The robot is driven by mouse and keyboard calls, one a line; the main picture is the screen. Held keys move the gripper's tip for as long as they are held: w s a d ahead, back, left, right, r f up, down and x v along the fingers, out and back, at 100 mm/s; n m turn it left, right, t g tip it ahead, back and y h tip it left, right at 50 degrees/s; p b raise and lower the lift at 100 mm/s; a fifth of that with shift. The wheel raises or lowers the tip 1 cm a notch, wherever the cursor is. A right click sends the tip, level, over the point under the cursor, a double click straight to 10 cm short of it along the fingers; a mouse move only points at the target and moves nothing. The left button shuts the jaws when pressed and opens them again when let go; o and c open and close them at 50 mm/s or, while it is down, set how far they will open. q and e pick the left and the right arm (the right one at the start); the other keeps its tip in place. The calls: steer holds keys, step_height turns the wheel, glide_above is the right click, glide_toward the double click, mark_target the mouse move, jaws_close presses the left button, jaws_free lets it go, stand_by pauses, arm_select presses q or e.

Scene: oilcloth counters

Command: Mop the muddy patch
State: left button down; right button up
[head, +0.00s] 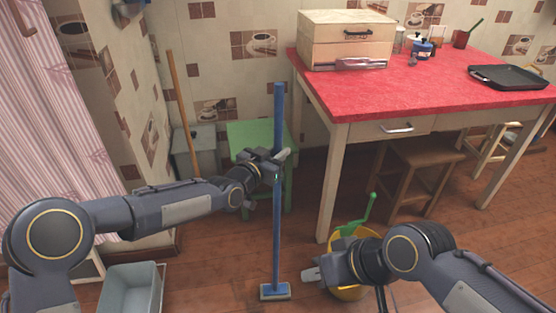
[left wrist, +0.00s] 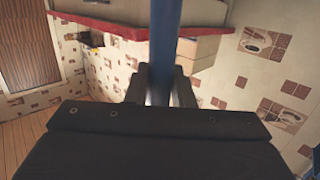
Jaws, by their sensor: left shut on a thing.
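A blue mop (head: 278,110) stands nearly upright on the wooden floor, its flat head (head: 275,291) low in the head view. My left gripper (head: 275,160) is shut on the mop's handle about midway up. In the left wrist view the blue handle (left wrist: 164,45) runs between the two dark fingers of the left gripper (left wrist: 160,85). My right gripper (head: 312,275) is low, to the right of the mop head and apart from it; its finger gap is not clear. I cannot make out a muddy patch on the visible floor.
A yellow bucket (head: 350,294) with a green-handled tool (head: 369,208) is partly behind my right gripper. A red-topped table (head: 420,85), a brown stool (head: 425,155) and a green stool (head: 255,132) stand beyond. A grey bin (head: 130,290) is at lower left.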

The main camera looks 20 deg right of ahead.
arm_select(q)
steer(key=shift+w, duration=0.3)
steer(key=shift+f, duration=0.1)
steer(key=shift+w+d, duration=0.25)
steer(key=shift+w, duration=0.45)
steer(key=shift+w+d, duration=0.3)
steer(key=shift+w, duration=0.45)
steer(key=shift+w+d, duration=0.25)
steer(key=shift+w, duration=0.45)
steer(key=w, duration=0.1)
steer(key=w+d, duration=0.1)
steer(key=w, duration=0.2)
steer(key=shift+d+p, duration=0.35)
steer(key=shift+d, duration=0.05)
steer(key=shift+w, duration=0.1)
